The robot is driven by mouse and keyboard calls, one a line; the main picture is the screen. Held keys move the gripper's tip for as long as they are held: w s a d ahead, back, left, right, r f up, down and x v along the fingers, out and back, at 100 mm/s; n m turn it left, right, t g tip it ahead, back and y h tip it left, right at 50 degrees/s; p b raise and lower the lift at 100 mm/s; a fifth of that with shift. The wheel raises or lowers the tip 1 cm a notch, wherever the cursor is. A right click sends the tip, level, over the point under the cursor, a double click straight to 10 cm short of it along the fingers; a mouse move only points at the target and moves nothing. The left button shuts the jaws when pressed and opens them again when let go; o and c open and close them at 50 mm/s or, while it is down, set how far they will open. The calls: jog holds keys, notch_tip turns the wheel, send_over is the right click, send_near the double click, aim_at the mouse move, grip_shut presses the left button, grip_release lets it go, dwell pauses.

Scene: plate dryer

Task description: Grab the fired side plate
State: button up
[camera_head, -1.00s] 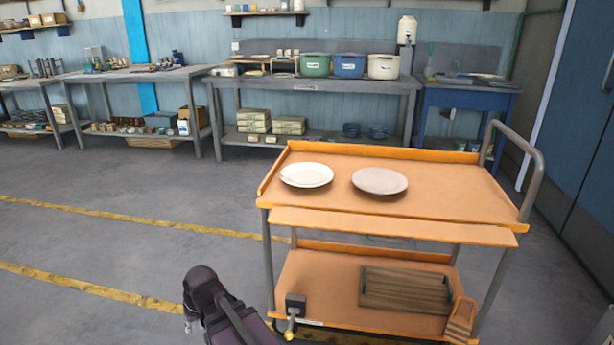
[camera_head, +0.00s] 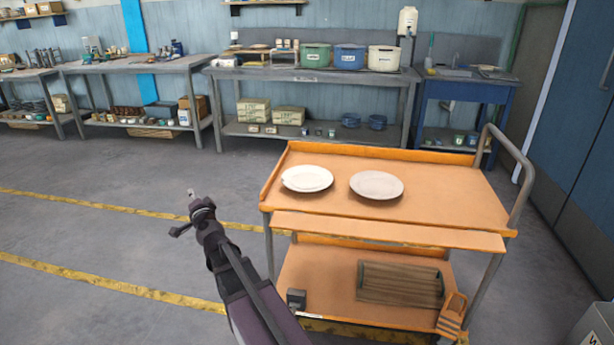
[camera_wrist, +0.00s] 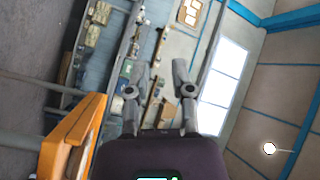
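Two round plates lie flat and apart on the top of an orange cart. The left plate (camera_head: 307,178) is whiter and brighter; the right plate (camera_head: 376,185) is duller and greyish. Their look alone does not settle which one is the fired side plate. My gripper (camera_head: 188,212) is raised to the left of the cart, away from both plates. In the wrist view my gripper (camera_wrist: 161,70) has its two fingers spread with nothing between them. No plate shows in the wrist view.
The orange cart (camera_head: 440,200) has a raised back rim, a grey handle (camera_head: 520,165) at right and a lower shelf with a wooden crate (camera_head: 400,284). Workbenches (camera_head: 310,78) with tubs line the back wall. The floor left of the cart is open.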

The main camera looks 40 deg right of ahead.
jog(key=d+r+m+h+p, duration=0.2)
jog(key=d+r+m+h, duration=0.1)
jog(key=d+m+h, duration=0.25)
jog(key=m+g+h+p, duration=0.5)
jog(key=m+g, duration=0.9)
jog(key=g, duration=0.2)
send_near(290, 188)
jog(key=shift+s+a+r+y, duration=0.2)
jog(key=shift+a+r, duration=0.1)
jog(key=shift+a, duration=0.15)
jog(key=shift+s+a+r+y, duration=0.1)
jog(key=shift+s+a+r, duration=0.15)
jog(key=shift+a, duration=0.25)
jog(key=b+x, duration=0.1)
jog(key=x, duration=0.2)
jog(key=b+x, duration=0.2)
jog(key=x, duration=0.2)
jog(key=shift+w+d+f, duration=0.15)
jog(key=shift+w+d, duration=0.1)
jog(key=shift+w, duration=0.05)
jog(key=shift+d+f+b, duration=0.1)
jog(key=shift+d+b, duration=0.2)
jog(key=shift+d, duration=0.2)
